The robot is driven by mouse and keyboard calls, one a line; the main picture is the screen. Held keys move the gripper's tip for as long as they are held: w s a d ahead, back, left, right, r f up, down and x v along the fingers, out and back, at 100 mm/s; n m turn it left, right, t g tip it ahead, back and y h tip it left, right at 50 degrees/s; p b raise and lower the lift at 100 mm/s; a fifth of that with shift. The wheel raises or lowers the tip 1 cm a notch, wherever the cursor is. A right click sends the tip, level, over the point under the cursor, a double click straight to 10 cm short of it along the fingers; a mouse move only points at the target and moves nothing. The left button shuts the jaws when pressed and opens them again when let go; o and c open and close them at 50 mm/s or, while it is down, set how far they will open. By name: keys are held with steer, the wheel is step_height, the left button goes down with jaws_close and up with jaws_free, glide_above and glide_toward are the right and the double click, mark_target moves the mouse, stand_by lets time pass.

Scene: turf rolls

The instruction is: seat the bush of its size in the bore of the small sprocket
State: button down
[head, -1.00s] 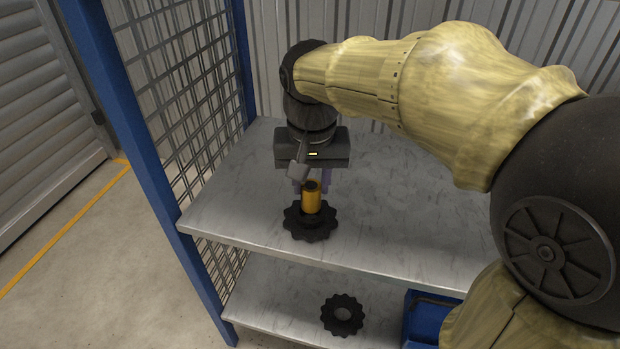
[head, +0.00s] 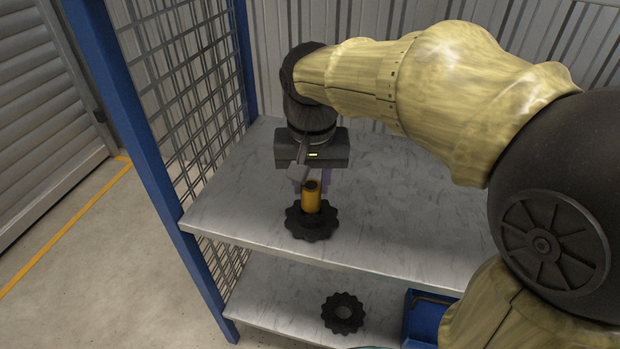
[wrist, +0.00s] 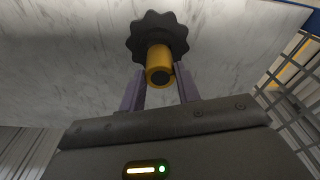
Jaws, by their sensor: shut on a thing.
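A yellow-orange cylindrical bush (head: 311,199) with a dark top end stands upright at the middle of a black toothed sprocket (head: 312,228) on the upper shelf. The wrist view shows the bush (wrist: 159,60) in front of the sprocket (wrist: 157,25). My gripper (head: 311,183) is shut on the bush; its purple fingers also show on either side of it in the wrist view (wrist: 160,78). The bush's lower end and the sprocket's bore are hidden, so I cannot tell how deep it sits. A second black sprocket (head: 342,313) with an open bore lies on the lower shelf.
The grey upper shelf (head: 400,220) is bare around the sprocket. A blue post (head: 150,180) and wire mesh (head: 190,110) close the left side, and a corrugated wall (head: 400,25) the back. A blue bin (head: 424,322) stands on the lower shelf at right.

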mark_target(312, 199)
steer(key=shift+f+b, duration=1.05)
steer(key=shift+f, duration=1.2)
stand_by(0.6)
steer(key=c, duration=0.9)
jaws_free()
steer(key=r+p, duration=0.1)
steer(key=r, duration=0.1)
steer(key=r+p, duration=0.1)
steer(key=r, duration=0.2)
steer(key=s+r+p, duration=0.1)
steer(key=r, duration=0.1)
steer(key=shift+r+p, duration=0.25)
steer(key=shift+p, duration=0.1)
steer(key=shift+w, duration=0.1)
